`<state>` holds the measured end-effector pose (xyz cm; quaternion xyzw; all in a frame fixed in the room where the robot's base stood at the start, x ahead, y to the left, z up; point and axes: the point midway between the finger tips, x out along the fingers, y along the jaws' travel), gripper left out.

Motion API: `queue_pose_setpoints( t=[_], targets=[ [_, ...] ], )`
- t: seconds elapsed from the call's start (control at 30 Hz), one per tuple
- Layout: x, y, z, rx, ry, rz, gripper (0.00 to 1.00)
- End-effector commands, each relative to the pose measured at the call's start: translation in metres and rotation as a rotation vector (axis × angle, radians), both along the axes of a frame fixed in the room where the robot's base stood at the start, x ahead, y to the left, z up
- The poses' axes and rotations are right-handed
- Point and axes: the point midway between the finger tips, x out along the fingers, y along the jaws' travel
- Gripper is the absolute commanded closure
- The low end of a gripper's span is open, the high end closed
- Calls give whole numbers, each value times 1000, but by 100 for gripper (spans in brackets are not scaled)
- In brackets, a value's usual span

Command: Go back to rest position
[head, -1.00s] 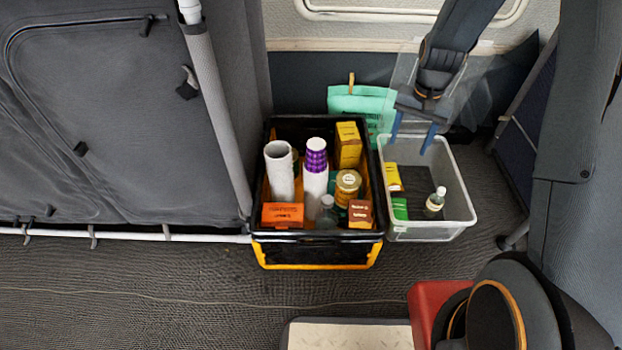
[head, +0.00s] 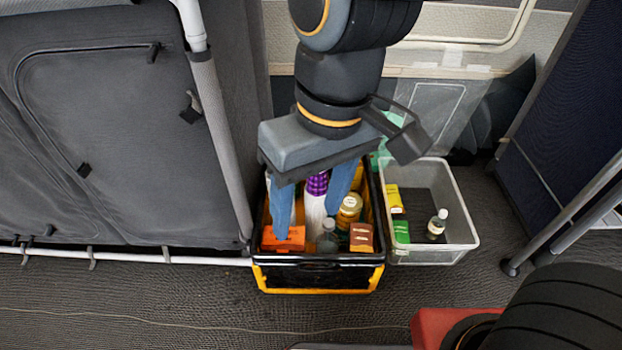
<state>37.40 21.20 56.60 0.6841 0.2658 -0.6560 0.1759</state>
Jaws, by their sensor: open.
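My gripper (head: 312,222) is in the head view, over the black and yellow crate (head: 318,275). Its two blue fingers are spread apart and point down. The left finger reaches near the orange box (head: 283,239) at the crate's front left. The purple and white cup stack (head: 316,195) shows between the fingers; I cannot tell whether they touch it. My gripper body hides the back of the crate.
The crate also holds a jar (head: 348,212), a clear bottle (head: 327,237) and a brown box (head: 361,238). A clear bin (head: 462,240) stands at its right with a small bottle (head: 437,224) and yellow and green boxes (head: 394,199). A grey fabric cabinet (head: 110,140) is at left.

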Motion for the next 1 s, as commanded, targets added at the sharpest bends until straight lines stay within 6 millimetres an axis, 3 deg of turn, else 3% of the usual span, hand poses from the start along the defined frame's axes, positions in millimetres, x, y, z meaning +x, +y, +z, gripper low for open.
queue_pose_setpoints(
  t=[0.57, 1.0],
  targets=[
    [-4, 0, 1, 2, 0, 10, 42],
    [-4, -2, 17, 14, 5, -27, 42]
  ],
)
